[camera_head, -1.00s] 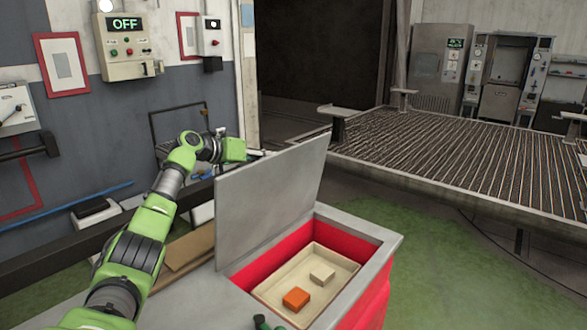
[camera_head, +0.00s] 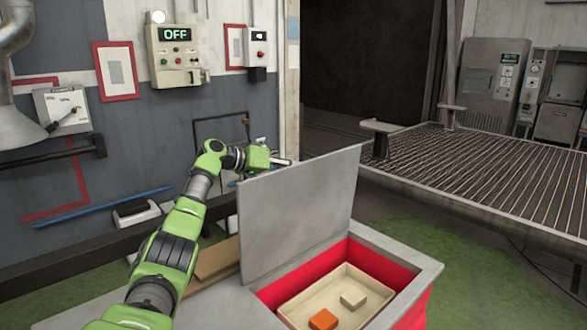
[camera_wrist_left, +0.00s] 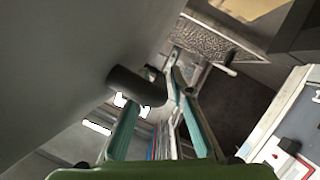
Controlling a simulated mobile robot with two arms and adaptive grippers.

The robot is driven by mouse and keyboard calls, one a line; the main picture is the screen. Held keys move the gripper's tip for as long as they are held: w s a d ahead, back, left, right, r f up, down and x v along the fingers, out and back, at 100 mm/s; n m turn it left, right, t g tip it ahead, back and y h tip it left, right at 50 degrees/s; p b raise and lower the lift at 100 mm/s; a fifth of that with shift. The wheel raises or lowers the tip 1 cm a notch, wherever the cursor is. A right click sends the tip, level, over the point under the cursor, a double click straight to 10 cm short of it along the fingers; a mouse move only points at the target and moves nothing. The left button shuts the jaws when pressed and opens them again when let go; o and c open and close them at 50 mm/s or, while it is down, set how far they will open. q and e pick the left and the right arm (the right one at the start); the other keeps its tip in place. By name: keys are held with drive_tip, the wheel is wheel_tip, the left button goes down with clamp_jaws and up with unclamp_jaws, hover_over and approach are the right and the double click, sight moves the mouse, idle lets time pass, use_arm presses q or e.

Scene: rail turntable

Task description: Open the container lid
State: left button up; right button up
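The container (camera_head: 405,258) is a grey-topped box with red inner walls. Its flat grey lid (camera_head: 300,210) stands raised, tilted up from the opening. My left arm reaches behind the lid, with its gripper (camera_head: 272,163) at the upper left edge, partly hidden by the lid. In the left wrist view, the gripper (camera_wrist_left: 158,95) has its teal-padded fingers apart. A dark cylindrical handle (camera_wrist_left: 137,86) sticks out from the lid's grey face (camera_wrist_left: 70,60) near the left fingertip. I cannot tell whether they touch. My right gripper is not in view.
Inside the container, a beige tray (camera_head: 378,305) holds an orange block (camera_head: 323,319) and a pale block (camera_head: 353,299). A control panel reading OFF (camera_head: 176,57) hangs on the wall. A slatted metal platform (camera_head: 480,165) lies to the right.

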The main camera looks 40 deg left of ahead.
use_arm(q)
drive_tip(key=v, duration=1.2)
idle(0.6)
